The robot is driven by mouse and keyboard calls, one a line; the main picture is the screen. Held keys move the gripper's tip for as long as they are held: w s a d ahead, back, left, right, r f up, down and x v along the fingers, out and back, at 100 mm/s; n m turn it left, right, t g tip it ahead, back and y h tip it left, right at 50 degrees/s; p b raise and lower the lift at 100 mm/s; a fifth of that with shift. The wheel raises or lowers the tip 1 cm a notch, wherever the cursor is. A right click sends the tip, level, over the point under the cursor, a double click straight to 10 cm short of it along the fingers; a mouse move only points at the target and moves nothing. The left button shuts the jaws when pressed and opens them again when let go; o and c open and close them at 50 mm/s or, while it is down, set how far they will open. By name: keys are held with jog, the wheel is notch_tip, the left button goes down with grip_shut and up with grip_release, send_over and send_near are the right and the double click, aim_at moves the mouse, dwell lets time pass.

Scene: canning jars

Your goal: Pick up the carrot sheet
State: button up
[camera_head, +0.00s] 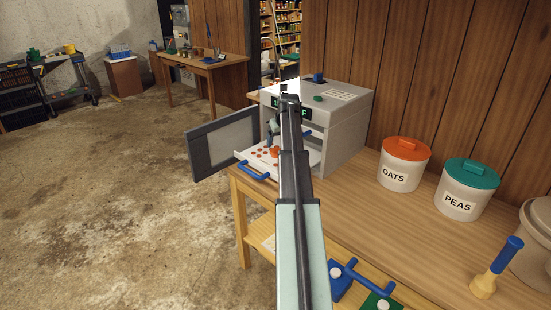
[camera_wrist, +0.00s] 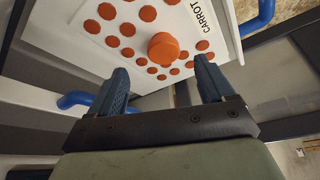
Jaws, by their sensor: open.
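The carrot sheet (camera_wrist: 178,22) is white, with several orange discs, a raised orange knob (camera_wrist: 163,49) and the label "CARROT". In the head view the carrot sheet (camera_head: 258,154) lies on a white tray with blue handles (camera_head: 254,171), partly out of the open grey machine (camera_head: 345,130). My gripper (camera_wrist: 161,65) is open and empty. In the wrist view the knob shows between and just beyond its two fingertips. Whether the fingers touch it cannot be told. In the head view my arm hides part of the sheet and most of the gripper.
The machine's door (camera_head: 222,145) stands open to the left. An oats tub (camera_head: 404,165) and a peas tub (camera_head: 467,190) stand on the wooden bench (camera_head: 400,240) at right. Open floor lies left.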

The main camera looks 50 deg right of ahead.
aim_at(276, 150)
jog(key=shift+w+x, duration=0.15)
jog(key=shift+x, duration=1.55)
jog(key=shift+w+x, duration=0.15)
jog(key=shift+x, duration=1.5)
jog(key=shift+a+r, duration=0.1)
jog(key=c, duration=1.2)
jog(key=shift+c, duration=0.2)
jog(key=shift+r, duration=0.15)
